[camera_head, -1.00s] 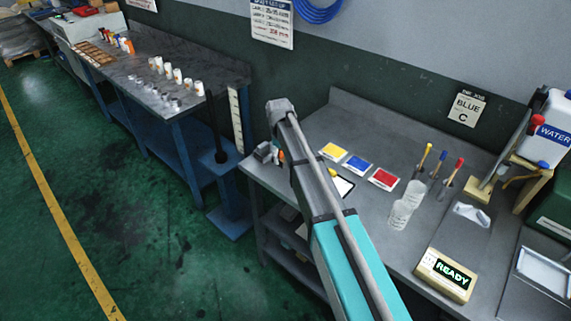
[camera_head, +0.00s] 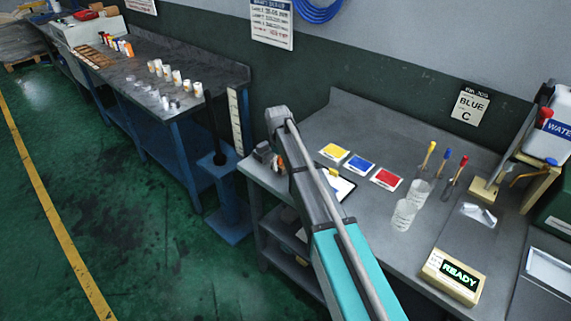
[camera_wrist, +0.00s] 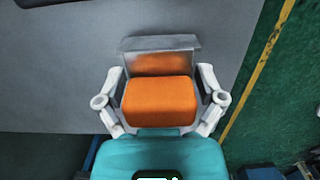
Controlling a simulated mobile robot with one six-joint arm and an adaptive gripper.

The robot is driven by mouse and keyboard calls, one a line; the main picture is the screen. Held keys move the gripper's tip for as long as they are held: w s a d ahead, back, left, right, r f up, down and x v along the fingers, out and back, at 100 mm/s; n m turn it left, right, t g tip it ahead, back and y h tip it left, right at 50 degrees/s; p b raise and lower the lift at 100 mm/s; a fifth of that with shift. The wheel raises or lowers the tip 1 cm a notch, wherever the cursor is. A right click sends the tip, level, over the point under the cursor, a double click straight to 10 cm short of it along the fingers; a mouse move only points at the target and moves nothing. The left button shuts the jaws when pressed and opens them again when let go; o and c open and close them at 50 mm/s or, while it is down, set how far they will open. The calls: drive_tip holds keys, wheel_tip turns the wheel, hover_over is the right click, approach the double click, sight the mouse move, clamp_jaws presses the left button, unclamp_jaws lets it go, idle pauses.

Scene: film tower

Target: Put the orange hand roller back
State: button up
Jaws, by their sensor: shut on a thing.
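The orange hand roller (camera_wrist: 158,103) sits between the two pale fingers of my gripper (camera_wrist: 160,84) in the wrist view, and the gripper is shut on it. A grey bracket-like part (camera_wrist: 160,43) lies just beyond the roller, with a darker orange face below its edge. I cannot tell whether it is the roller's frame or a rest, or whether the two touch. In the head view my arm reaches over the left end of the grey bench (camera_head: 388,135). A small orange patch (camera_head: 280,163) shows beside the arm there, and the gripper is mostly hidden.
Yellow (camera_head: 334,152), blue (camera_head: 359,163) and red (camera_head: 386,179) cards lie on the bench right of my arm. Clear beakers (camera_head: 404,214), colour-tipped tools and a READY box (camera_head: 453,275) stand further right. A clipboard (camera_head: 337,186) lies close by the arm.

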drive_tip(key=shift+f, duration=0.15)
drive_tip(key=o, duration=0.9)
drive_tip(key=shift+r, duration=0.2)
drive_tip(key=r+p, duration=0.8)
drive_tip(key=a+r+p, duration=0.1)
drive_tip(key=r+p, duration=0.3)
drive_tip(key=shift+w, duration=0.3)
idle(0.5)
drive_tip(key=shift+d, duration=0.1)
